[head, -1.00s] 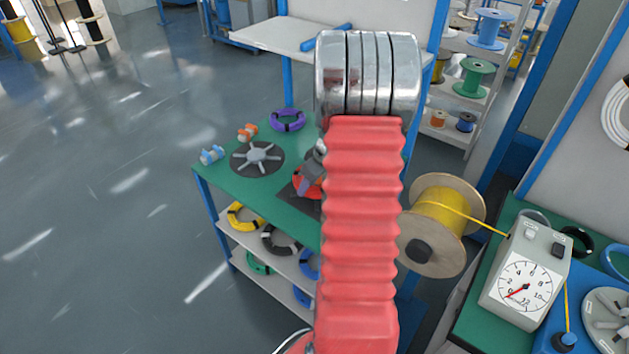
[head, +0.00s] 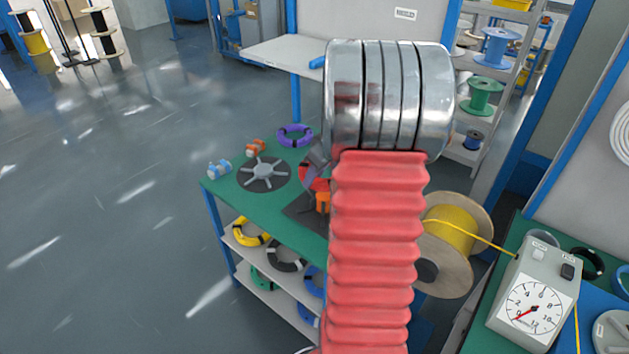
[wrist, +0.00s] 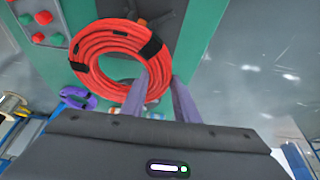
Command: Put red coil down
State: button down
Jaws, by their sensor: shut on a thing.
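The red coil (wrist: 118,50) with black tape bands fills the top middle of the wrist view. My gripper (wrist: 158,88) is shut on its lower right rim, with a finger on either side. In the head view the red coil (head: 307,174) shows only in part, beside my gripper (head: 318,158) and my red arm sleeve. It is over the green table (head: 225,193), near a dark square pad (head: 300,213). I cannot tell whether the coil touches the surface.
A grey spoked disc (head: 264,174), purple coil (head: 295,136), and orange (head: 255,147) and blue (head: 219,168) small items sit on the table. Shelves below hold more coils. A yellow cable spool (head: 452,240) and a dial gauge box (head: 535,300) stand to the right.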

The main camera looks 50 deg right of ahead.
dwell(0.5)
jog(key=w+a+f, duration=0.1)
jog(key=w+a, duration=0.3)
jog(key=a, duration=0.8)
jog(key=w+a+f+m, duration=0.1)
jog(key=w+a, duration=0.3)
jog(key=a, duration=0.9)
jog(key=w+a+f, duration=0.1)
jog(key=w+a, duration=0.2)
jog(key=a, duration=0.9)
jog(key=shift+w+a+f, duration=0.15)
jog(key=shift+w+a, duration=0.25)
jog(key=shift+s, duration=0.1)
